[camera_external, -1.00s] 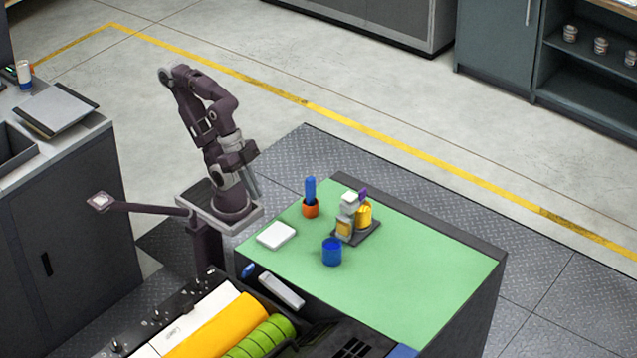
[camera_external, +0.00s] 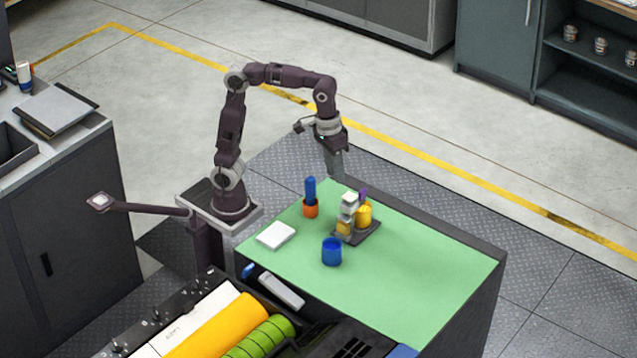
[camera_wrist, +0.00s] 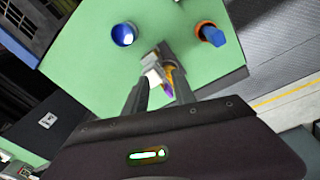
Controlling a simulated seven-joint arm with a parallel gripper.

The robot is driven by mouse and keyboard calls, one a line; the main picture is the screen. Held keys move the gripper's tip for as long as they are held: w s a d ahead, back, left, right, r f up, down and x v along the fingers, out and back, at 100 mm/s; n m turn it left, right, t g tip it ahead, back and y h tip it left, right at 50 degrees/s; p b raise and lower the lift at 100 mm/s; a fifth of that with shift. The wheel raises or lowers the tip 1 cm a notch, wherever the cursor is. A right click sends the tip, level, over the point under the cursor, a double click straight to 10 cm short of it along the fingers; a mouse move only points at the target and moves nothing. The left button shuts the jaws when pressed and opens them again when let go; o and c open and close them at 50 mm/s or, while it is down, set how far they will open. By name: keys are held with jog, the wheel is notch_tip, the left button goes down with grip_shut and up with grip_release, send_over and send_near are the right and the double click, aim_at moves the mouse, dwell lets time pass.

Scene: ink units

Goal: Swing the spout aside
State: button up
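The ink unit stands on a dark base plate (camera_external: 350,238) on the green table. It has a white-and-grey block (camera_external: 348,203) and a yellow container (camera_external: 363,213). A small purple part (camera_external: 362,194) sits near its top; it also shows in the wrist view (camera_wrist: 168,90). I cannot tell for certain which part is the spout. My gripper (camera_external: 337,174) points down above the table's far edge, above and apart from the unit. In the wrist view its two fingers are spread with an empty gap (camera_wrist: 161,82), and the unit shows through and beyond it.
A blue cup (camera_external: 332,252) stands in front of the unit. An orange pot (camera_external: 310,208) with a blue object upright in it stands to the left. A white flat block (camera_external: 276,235) lies near the left edge. The right part of the green top (camera_external: 430,275) is clear.

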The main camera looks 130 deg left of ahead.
aim_at(363, 190)
jog(key=w+a+f+n, duration=0.1)
jog(key=a, duration=0.1)
jog(key=w+a+n+g, duration=0.1)
jog(key=a+n, duration=0.1)
jog(key=a, duration=0.1)
jog(key=w+a+f+n, duration=0.1)
jog(key=w+a, duration=0.1)
jog(key=shift+a+f+n, duration=0.3)
jog(key=shift+a, duration=0.1)
notch_tip(363, 190, down, 6)
jog(key=shift+r, duration=0.15)
jog(key=shift+f, duration=0.6)
grip_shut()
jog(key=shift+r, duration=0.1)
